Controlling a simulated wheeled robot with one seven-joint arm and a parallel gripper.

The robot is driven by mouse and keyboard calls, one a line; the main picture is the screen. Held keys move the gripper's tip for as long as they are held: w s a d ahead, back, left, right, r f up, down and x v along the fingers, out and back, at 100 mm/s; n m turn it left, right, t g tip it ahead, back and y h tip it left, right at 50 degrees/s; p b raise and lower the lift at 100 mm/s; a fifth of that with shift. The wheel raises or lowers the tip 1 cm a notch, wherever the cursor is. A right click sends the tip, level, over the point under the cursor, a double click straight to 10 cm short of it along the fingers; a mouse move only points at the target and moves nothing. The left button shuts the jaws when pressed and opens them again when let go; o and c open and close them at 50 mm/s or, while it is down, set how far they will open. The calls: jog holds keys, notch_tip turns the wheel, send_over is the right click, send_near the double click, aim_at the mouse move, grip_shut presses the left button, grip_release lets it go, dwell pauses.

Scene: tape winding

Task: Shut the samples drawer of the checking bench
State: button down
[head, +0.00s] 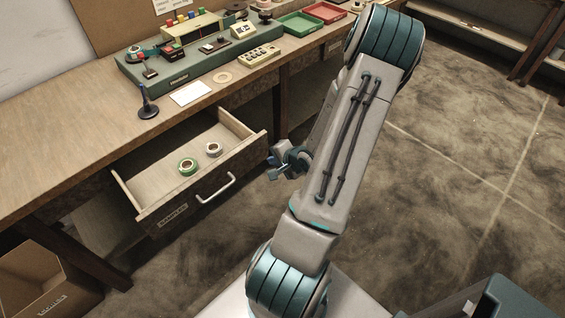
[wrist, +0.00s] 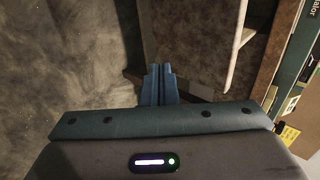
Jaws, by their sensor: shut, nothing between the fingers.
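The samples drawer (head: 203,190) of the wooden checking bench (head: 60,160) is pulled open. Its labelled front has a pale bar handle (head: 216,188). My gripper (head: 275,168) is just right of the drawer front's right end, partly hidden behind my arm. In the wrist view my gripper (wrist: 160,70) is shut and empty, its blue fingers together. The pale handle (wrist: 237,40) shows to their right, apart from them.
On the bench top stand a green device (head: 195,60), a dark stamp-like stand (head: 147,103), a white card (head: 190,93), and red (head: 325,12) and green (head: 300,23) trays. A cardboard box (head: 45,285) is on the floor at lower left.

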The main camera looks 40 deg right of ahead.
aim_at(259, 153)
jog(key=shift+w+f, duration=0.15)
jog(key=shift+w, duration=1.05)
jog(key=shift+w+f, duration=0.15)
jog(key=shift+w, duration=1)
